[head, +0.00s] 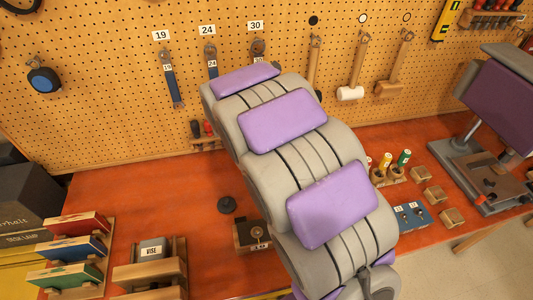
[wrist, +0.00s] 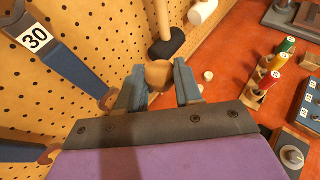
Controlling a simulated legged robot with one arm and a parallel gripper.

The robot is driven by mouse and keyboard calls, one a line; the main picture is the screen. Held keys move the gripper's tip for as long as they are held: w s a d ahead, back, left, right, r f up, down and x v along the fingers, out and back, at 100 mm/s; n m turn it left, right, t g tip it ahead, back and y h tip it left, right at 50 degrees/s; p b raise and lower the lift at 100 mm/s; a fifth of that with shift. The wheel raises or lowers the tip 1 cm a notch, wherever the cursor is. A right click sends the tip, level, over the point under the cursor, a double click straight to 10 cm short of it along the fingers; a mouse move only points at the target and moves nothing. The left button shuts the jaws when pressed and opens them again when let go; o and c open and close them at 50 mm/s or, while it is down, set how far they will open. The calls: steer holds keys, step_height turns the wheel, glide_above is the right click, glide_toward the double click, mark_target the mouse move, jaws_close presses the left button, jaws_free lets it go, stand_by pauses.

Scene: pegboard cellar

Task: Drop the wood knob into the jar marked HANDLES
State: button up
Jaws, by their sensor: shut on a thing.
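In the wrist view my gripper (wrist: 160,82) is shut on the wood knob (wrist: 159,72), a round tan piece between its two blue fingers. The knob is held in front of the pegboard, near the hanging mallets. In the head view my arm covers the middle of the picture, and the gripper and knob are hidden behind it. I see no jar marked HANDLES in either view.
The pegboard (head: 110,85) carries wrenches tagged 19, 24 and 30 and several mallets, including a black-headed one (wrist: 167,46). The orange bench (head: 150,195) holds a VISE box (head: 152,250), coloured cylinders (head: 404,158) and a drill-press-like machine (head: 495,110).

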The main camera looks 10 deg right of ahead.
steer(key=s+a+f+m+g+h, duration=0.1)
steer(key=s+a+f+m+g, duration=0.2)
steer(key=s+f, duration=0.3)
steer(key=s+a+f+m+g+h, duration=0.2)
steer(key=s+a+f+m+g, duration=0.1)
steer(key=f, duration=1)
steer(key=s+m+g, duration=0.1)
steer(key=s, duration=0.1)
steer(key=shift+s+f+g, duration=0.3)
steer(key=shift+s+f, duration=0.05)
steer(key=shift+s, duration=0.05)
steer(key=o, duration=0.7)
steer(key=shift+d, duration=0.1)
steer(key=o, duration=0.4)
steer(key=shift+a, duration=0.45)
steer(key=v, duration=0.5)
steer(key=p+v, duration=0.1)
steer(key=v, duration=1.1)
steer(key=shift+a+f+p, duration=0.35)
